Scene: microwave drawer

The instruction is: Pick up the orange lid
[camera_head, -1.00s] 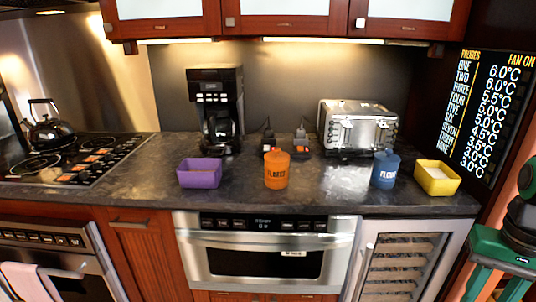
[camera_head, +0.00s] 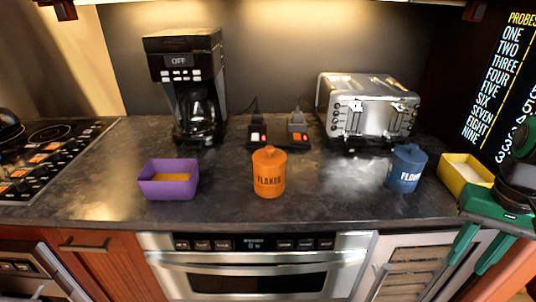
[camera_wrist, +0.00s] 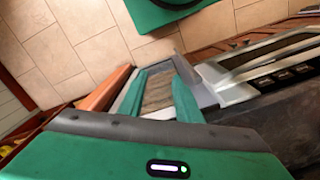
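The orange lid (camera_head: 269,154) with a small knob sits on the orange canister (camera_head: 269,182), which stands upright on the dark counter in the middle of the head view. The canister has dark lettering. My green gripper (camera_head: 467,264) is at the right edge of the head view, in front of the counter and far to the right of the lid. Its two fingers point down and are apart, with nothing between them. In the wrist view the gripper (camera_wrist: 160,78) is also open and empty, facing the floor and cabinet fronts. The lid is not in the wrist view.
A purple bin (camera_head: 169,186) stands left of the canister. A blue canister (camera_head: 406,170) and a yellow bin (camera_head: 462,172) stand to the right. A coffee maker (camera_head: 186,80) and toaster (camera_head: 368,108) are behind. The counter (camera_head: 330,200) around the orange canister is clear.

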